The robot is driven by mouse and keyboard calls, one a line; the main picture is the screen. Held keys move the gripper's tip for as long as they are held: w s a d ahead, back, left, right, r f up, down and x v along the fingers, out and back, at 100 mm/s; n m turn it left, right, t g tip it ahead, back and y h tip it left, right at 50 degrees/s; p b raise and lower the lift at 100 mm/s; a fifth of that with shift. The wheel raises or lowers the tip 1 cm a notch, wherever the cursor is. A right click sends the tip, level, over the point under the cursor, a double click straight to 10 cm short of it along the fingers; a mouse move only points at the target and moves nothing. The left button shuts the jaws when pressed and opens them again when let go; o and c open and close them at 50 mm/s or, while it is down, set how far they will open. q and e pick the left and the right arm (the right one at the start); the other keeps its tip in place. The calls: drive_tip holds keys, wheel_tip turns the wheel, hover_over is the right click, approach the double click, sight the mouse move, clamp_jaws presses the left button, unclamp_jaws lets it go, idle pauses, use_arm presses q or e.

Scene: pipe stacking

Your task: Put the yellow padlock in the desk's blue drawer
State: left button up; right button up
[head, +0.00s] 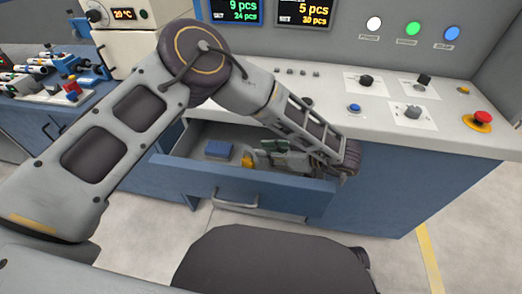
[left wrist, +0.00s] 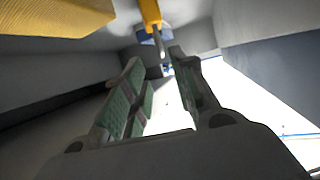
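The desk's blue drawer (head: 235,187) is pulled open in the head view. A small yellow object (head: 248,160), which looks like the padlock, is in the drawer, just left of my left fingertips. My left gripper (head: 272,149) reaches into the drawer from the right. In the left wrist view its green-padded fingers (left wrist: 157,85) stand apart with an empty gap between them. Beyond the tips is a yellow piece with a grey metal part (left wrist: 151,12). A larger yellow surface (left wrist: 55,15) fills the upper left; I cannot tell which is the padlock. My right gripper is not visible.
A blue block (head: 220,149) lies in the drawer, left of the yellow object. The desktop above carries knobs, a blue button (head: 354,108) and a red emergency button (head: 482,118). A side bench with parts (head: 60,70) stands at the left.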

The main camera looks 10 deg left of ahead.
use_arm(q)
drive_tip(key=shift+s+d+r, duration=0.15)
drive_tip(key=shift+d, duration=0.25)
drive_tip(key=shift+c, duration=0.4)
idle(0.9)
